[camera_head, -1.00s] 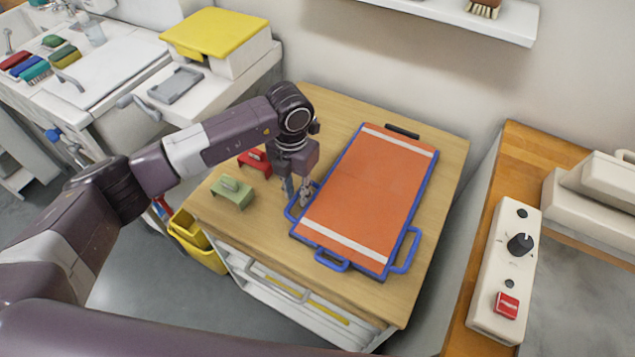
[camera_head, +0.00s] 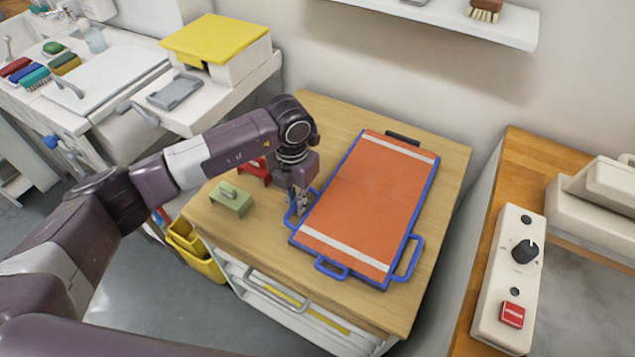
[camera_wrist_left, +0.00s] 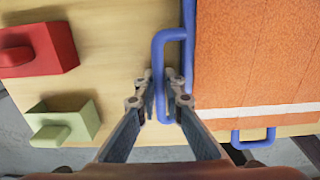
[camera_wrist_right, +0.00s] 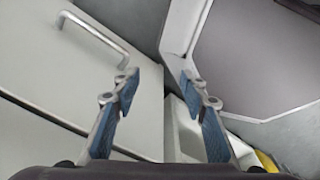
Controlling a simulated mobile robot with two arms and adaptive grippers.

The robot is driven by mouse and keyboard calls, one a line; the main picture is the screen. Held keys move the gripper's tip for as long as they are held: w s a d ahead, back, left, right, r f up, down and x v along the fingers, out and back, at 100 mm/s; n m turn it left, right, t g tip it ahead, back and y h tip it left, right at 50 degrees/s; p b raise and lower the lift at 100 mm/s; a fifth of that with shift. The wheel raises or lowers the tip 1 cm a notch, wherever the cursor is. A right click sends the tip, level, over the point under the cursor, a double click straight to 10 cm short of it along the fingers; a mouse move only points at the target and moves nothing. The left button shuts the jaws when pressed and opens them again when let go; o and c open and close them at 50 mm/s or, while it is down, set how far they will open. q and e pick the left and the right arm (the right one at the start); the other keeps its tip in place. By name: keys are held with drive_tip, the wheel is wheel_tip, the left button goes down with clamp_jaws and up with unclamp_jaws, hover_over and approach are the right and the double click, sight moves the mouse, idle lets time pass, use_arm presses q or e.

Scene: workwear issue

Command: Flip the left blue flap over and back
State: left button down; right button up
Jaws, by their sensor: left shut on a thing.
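An orange sheet (camera_head: 372,205) with white stripes near its two ends lies flat in a blue frame (camera_head: 419,230) on the wooden table. Blue loop handles stick out at the left, front and right of the frame. My left gripper (camera_head: 299,205) is at the left blue flap, a loop handle (camera_wrist_left: 158,55) that passes between its fingers in the left wrist view. The left gripper (camera_wrist_left: 160,100) is shut on that flap, which lies low beside the orange sheet. My right gripper (camera_wrist_right: 165,95) is open and empty, away from the table top, facing pale panels.
A green block (camera_head: 231,200) and a red block (camera_head: 255,168) with handles sit left of the frame. A black handle (camera_head: 403,138) is at the frame's far end. A control box (camera_head: 508,285) stands on the right counter. The table's front strip is bare.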

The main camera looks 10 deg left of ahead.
use_arm(q)
wheel_tip(320, 180, up, 2)
drive_tip(key=shift+d+r+p, duration=0.1)
drive_tip(key=shift+p, duration=0.55)
drive_tip(key=shift+s+d+r+p, duration=0.1)
drive_tip(key=shift+d+r+p, duration=0.1)
drive_tip(key=shift+r+p, duration=0.4)
drive_tip(key=shift+s+d+r+p, duration=0.1)
drive_tip(key=shift+d+r+p, duration=0.15)
drive_tip(key=shift+r, duration=0.6)
drive_tip(key=shift+s+d+r+p, duration=0.2)
drive_tip(key=shift+d+r+p, duration=0.4)
drive_tip(key=shift+r, duration=0.35)
drive_tip(key=shift+s+d+r+p, duration=0.2)
drive_tip(key=shift+d+r+p, duration=0.25)
drive_tip(key=shift+d+r, duration=0.35)
drive_tip(key=shift+s+d+r+b, duration=0.1)
drive_tip(key=shift+s+d+b, duration=0.25)
drive_tip(key=shift+s+d, duration=0.95)
drive_tip(key=shift+s+d+r+b, duration=0.1)
drive_tip(key=shift+s+d+b, duration=0.25)
drive_tip(key=shift+d, duration=1.8)
drive_tip(key=shift+s+d+r+b, duration=0.1)
drive_tip(key=shift+s+d+b, duration=0.2)
drive_tip(key=shift+s+d, duration=1)
drive_tip(key=shift+w+d, duration=0.4)
drive_tip(key=shift+w, duration=0.2)
drive_tip(key=shift+w+d+r, duration=0.1)
drive_tip(key=shift+r, duration=0.15)
